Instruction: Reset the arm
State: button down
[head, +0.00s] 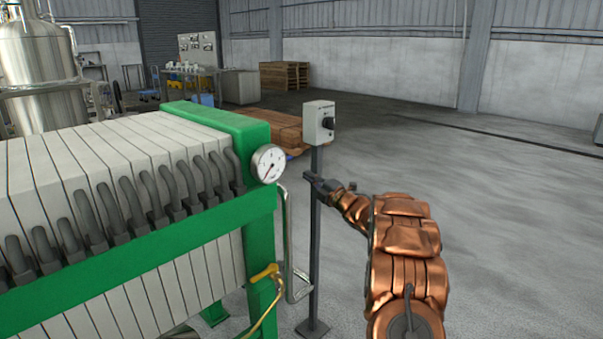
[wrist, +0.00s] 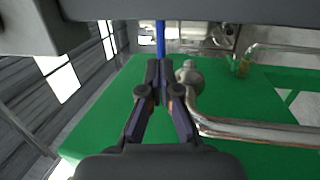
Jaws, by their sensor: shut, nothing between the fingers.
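My copper-coloured arm reaches up from the lower right in the head view. My gripper (head: 310,178) is at its end, in front of the grey post of a control box (head: 320,122). In the wrist view my gripper (wrist: 158,75) has its two dark fingers together and empty. Behind the fingers there is a green surface (wrist: 105,110) with a metal pipe (wrist: 260,132) running to the right. I cannot tell whether the fingers touch anything.
A filter press with a green frame (head: 258,225) and pale plates fills the left, with a round gauge (head: 268,163) and a yellow-handled valve (head: 264,272). Wooden pallets (head: 283,75) stand at the back. Open concrete floor (head: 500,210) lies to the right.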

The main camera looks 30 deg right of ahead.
jog(key=v, duration=0.4)
jog(key=shift+s+d+f, duration=0.1)
jog(key=shift+s+d, duration=0.1)
jog(key=shift+d, duration=0.05)
